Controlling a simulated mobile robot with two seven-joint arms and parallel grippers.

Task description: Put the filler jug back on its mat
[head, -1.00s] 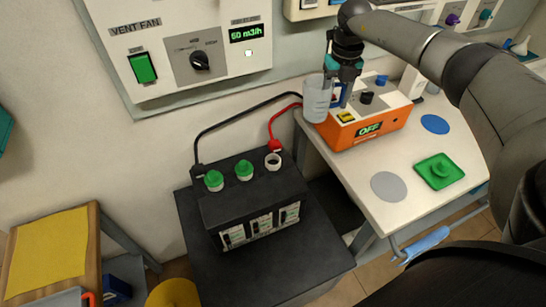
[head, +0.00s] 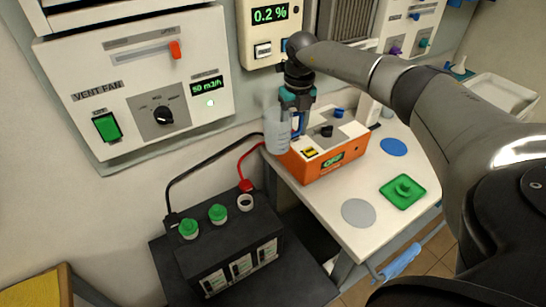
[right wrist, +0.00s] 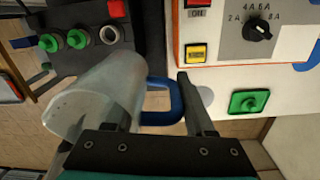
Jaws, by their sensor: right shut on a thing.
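The filler jug (head: 277,132) is clear and translucent with a blue handle. My right gripper (head: 297,112) is shut on its handle, holding it roughly upright at the left end of the orange charger. In the right wrist view the jug (right wrist: 95,100) shows large, with the blue handle (right wrist: 165,100) between the fingers (right wrist: 160,112). Two bare round mats lie on the white bench: a grey one (head: 358,212) near the front and a blue one (head: 393,147) farther back. I cannot tell which is the jug's. My left gripper is out of view.
The orange charger (head: 330,160) reads OFF. A green tray (head: 403,192) holds a green cap. The black battery (head: 225,245) has two green caps and one open filler neck (head: 246,202). Red and black cables run behind it. The bench (head: 335,195) is clear around the grey mat.

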